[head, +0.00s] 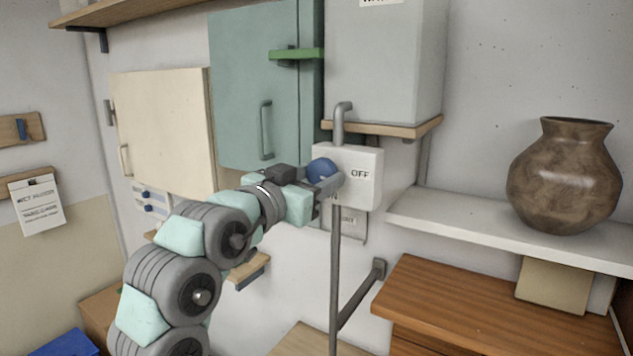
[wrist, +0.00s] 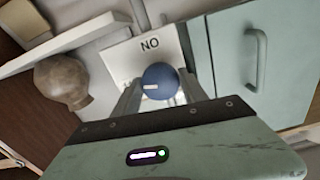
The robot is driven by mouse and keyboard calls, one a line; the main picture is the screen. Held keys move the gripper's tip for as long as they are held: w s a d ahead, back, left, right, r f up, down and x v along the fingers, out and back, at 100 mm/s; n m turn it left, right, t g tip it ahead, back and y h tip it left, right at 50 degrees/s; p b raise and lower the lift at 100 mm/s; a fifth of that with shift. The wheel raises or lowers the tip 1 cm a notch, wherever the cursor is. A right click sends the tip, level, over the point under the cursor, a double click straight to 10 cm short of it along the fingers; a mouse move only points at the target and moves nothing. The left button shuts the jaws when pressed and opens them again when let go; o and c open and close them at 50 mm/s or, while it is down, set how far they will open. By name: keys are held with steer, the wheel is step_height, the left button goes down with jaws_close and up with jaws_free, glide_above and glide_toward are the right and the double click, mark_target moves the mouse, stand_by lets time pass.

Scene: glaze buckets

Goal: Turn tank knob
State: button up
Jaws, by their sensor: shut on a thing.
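The tank knob (head: 321,170) is a round blue dial on the front of a white box (head: 364,164) below the grey tank (head: 385,65). The box shows OFF to the right of the knob in the head view. In the wrist view, the knob (wrist: 160,80) has a white pointer mark aimed at the picture's left, and the inverted ON label sits above it. My gripper (head: 329,184) reaches the box from the left. Its fingers (wrist: 159,88) are shut on the knob, one on each side.
A grey pipe (head: 341,125) enters the box from above, and another pipe runs down below it. A green cabinet (head: 240,90) stands left of the tank. A brown vase (head: 563,177) stands on the white shelf (head: 450,217) at right.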

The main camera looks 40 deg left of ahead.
steer(key=o, duration=1.4)
steer(key=shift+c, duration=0.2)
steer(key=shift+s, duration=0.1)
steer(key=s+d+b, duration=0.2)
steer(key=s, duration=0.8)
steer(key=shift+s, duration=0.2)
